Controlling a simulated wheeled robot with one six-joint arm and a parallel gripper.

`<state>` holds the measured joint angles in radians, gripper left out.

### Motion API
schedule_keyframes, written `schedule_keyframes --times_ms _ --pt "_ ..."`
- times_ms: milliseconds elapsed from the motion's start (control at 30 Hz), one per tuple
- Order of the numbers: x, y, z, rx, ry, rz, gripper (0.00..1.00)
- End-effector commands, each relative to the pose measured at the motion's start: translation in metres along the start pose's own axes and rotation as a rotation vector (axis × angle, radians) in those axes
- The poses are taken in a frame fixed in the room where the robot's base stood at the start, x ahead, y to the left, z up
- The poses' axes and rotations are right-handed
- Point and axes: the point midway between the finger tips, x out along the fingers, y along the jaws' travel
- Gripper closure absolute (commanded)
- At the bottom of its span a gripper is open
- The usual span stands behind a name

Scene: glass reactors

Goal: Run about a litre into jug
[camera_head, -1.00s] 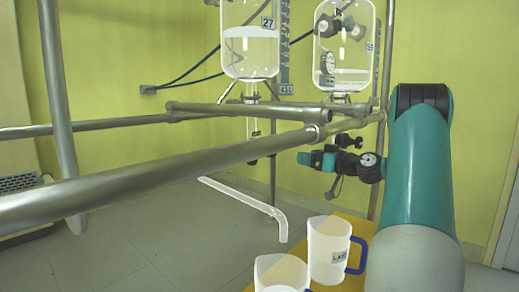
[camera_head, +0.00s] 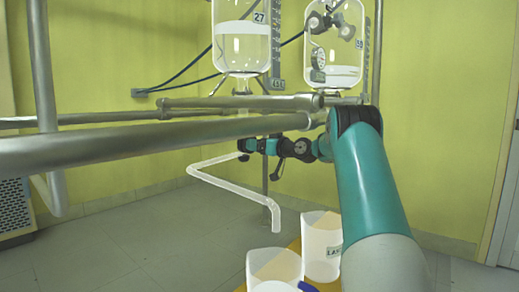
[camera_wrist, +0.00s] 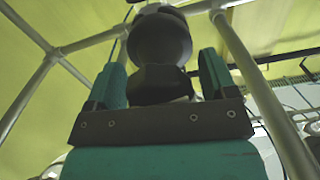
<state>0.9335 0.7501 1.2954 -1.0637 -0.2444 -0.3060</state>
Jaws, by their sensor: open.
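The nearer glass reactor (camera_head: 240,52), tagged 27, holds pale liquid below its shoulder. A bent clear outlet pipe (camera_head: 232,185) runs below it and turns down at its right end. Two translucent jugs stand below: a front jug (camera_head: 274,264) with a pale patch inside, and a labelled jug (camera_head: 321,240) behind it. The pipe's end is above and left of them. My gripper (camera_head: 243,148) is open under the reactor, by the pipe's upper end. In the wrist view a dark round knob (camera_wrist: 158,38) lies between and beyond the fingers of my gripper (camera_wrist: 161,85); contact is unclear.
A second reactor (camera_head: 335,58) with a gauge hangs to the right. Metal rails (camera_head: 150,146) cross in front at arm height, close to my arm. The jugs stand on a yellow-orange surface (camera_head: 294,243). The grey floor (camera_head: 130,245) at left is clear.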

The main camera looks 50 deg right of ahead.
Motion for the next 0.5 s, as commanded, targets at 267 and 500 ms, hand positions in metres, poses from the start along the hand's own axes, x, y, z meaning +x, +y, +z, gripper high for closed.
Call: schedule_keyframes --times_ms 267,500 --pt "0.0018 0.0002 -0.0004 -0.001 0.0 0.001 0.22" --pt "0.0015 0.0002 -0.0004 -0.001 0.0 0.001 0.71"
